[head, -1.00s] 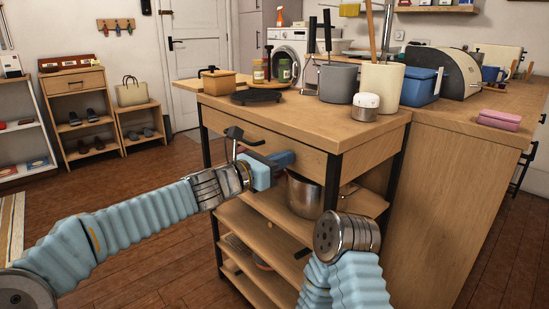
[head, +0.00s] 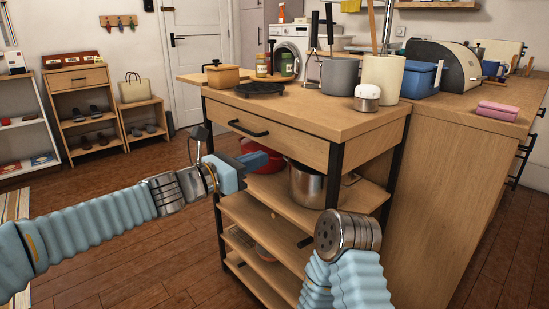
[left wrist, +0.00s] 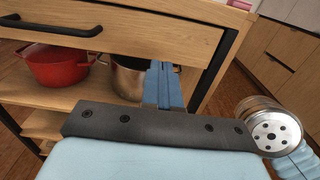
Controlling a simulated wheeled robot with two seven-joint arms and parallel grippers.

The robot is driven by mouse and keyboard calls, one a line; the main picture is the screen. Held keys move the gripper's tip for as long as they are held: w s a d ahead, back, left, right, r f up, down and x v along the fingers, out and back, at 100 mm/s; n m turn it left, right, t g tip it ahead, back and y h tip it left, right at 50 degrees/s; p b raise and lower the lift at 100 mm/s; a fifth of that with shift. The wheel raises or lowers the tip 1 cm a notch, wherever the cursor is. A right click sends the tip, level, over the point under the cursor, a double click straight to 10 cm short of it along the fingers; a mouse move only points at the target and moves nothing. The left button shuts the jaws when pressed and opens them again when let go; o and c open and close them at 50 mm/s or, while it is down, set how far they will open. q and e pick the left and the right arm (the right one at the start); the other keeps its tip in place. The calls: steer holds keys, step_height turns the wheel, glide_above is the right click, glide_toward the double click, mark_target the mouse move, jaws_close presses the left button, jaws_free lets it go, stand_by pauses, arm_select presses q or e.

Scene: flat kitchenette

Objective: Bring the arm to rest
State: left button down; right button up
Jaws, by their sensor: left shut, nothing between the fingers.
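My left gripper (head: 252,160) is in front of the wooden kitchen cart, below its drawer (head: 265,129). Its fingers are shut and empty, and they also show in the left wrist view (left wrist: 164,85). The drawer's black handle (head: 248,128) is above and clear of the fingers, and the drawer looks closed. My right arm (head: 347,235) shows at the lower middle; its gripper is not visible in the head view, nor can I make it out in the left wrist view.
A red pot (left wrist: 58,66) and a steel pot (head: 306,186) stand on the shelf under the drawer. The cart top (head: 300,112) holds a black pan (head: 260,88), a grey pot (head: 340,76) and jars. Open wooden floor (head: 120,245) lies to the left.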

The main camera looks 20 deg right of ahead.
arm_select(q)
steer(key=v, duration=0.5)
steer(key=s+a+f+m+g+y+p, duration=0.1)
steer(key=a+f+m+y, duration=0.3)
steer(key=f, duration=0.8)
steer(key=a+f+m+y, duration=0.15)
steer(key=a+f, duration=0.35)
steer(key=f, duration=0.8)
steer(key=s+a+f+m+g+y+p, duration=0.15)
steer(key=a+f+y, duration=0.3)
steer(key=f, duration=0.75)
steer(key=s+a+f+m+g+y, duration=0.1)
steer(key=s+a+f+m, duration=0.5)
steer(key=s, duration=0.4)
steer(key=s+a+f+m+g+y+p, duration=0.1)
steer(key=s+a+f+m+y, duration=0.1)
steer(key=s+a+f+m, duration=0.4)
steer(key=s+a+f, duration=0.2)
steer(key=s+f, duration=0.2)
steer(key=f, duration=0.1)
steer(key=shift+m, duration=0.4)
steer(key=shift+w+a, duration=0.1)
